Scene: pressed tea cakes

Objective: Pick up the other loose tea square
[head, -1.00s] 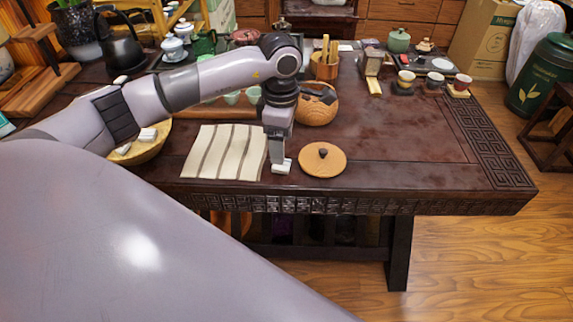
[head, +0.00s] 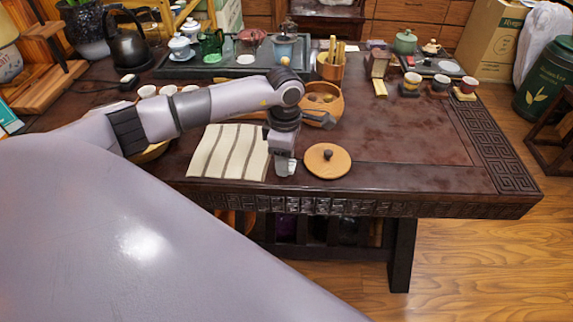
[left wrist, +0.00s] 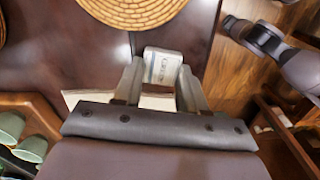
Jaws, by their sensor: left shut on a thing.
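My left gripper (head: 283,170) points down at the table's front edge, between the striped cloth and the round lid (head: 327,160). It is shut on a small pale wrapped tea square (left wrist: 162,66), which sits between the fingertips in the left wrist view. In the head view the square (head: 291,167) is mostly hidden by the fingers. I cannot tell whether it touches the table. The open round basket (head: 333,112) stands behind the gripper, partly hidden by my wrist, with small things inside. My right gripper is not seen.
The striped cloth (head: 222,152) lies just left of the gripper. A bowl (head: 150,153) at the left is mostly behind my arm. Cups and a tea tray (head: 215,70) fill the back. The table's right half (head: 410,135) is largely clear.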

